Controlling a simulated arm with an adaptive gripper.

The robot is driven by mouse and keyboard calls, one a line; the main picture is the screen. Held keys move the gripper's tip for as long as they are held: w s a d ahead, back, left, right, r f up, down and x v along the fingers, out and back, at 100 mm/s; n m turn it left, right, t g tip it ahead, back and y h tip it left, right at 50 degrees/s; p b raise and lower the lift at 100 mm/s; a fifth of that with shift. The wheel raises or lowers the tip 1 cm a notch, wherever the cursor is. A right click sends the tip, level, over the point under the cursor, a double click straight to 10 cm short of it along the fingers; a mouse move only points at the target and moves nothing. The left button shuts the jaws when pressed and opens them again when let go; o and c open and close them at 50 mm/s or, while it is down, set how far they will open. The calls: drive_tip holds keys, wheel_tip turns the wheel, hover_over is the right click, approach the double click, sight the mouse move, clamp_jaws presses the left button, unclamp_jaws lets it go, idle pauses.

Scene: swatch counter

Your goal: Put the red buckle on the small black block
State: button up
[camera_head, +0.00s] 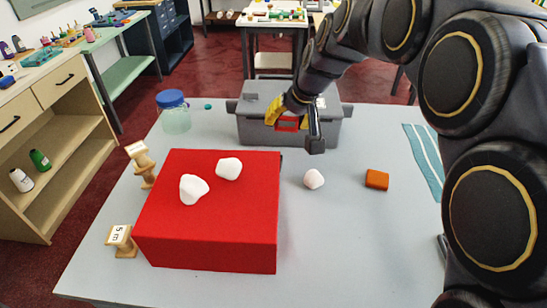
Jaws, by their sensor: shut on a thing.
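The red buckle (287,124) is a small red frame with an opening. My gripper (294,128) is shut on it, in front of the grey toolbox and above the table. One yellow finger shows on the left and a dark finger with a blocky tip on the right. I cannot make out the small black block for certain. Only a dark sliver shows at the far right corner of the large red box (208,240), which may hide part of it.
Two white stones sit on the red box; a third white stone (314,179) and an orange block (377,180) lie on the grey table (340,250). A jar (174,115), wooden spools (121,240) and the grey toolbox (256,133) stand around. The table's front right is clear.

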drive_tip(key=s+f, duration=0.1)
drive_tip(key=s, duration=0.5)
drive_tip(key=w+a+f, duration=0.1)
drive_tip(key=w+f, duration=0.2)
drive_tip(key=w, duration=0.1)
drive_tip(key=w+a+f, duration=0.1)
drive_tip(key=w+f, duration=0.2)
drive_tip(key=w, duration=0.1)
drive_tip(key=w+f, duration=0.3)
drive_tip(key=w, duration=0.1)
drive_tip(key=shift+w+a, duration=0.35)
drive_tip(key=shift+a, duration=0.05)
drive_tip(key=shift+x, duration=0.85)
drive_tip(key=shift+w+d+f, duration=0.1)
drive_tip(key=shift+f, duration=0.65)
drive_tip(key=shift+w+d+f, duration=0.1)
drive_tip(key=shift+f, duration=0.65)
drive_tip(key=shift+f, duration=0.15)
drive_tip(key=o, duration=0.8)
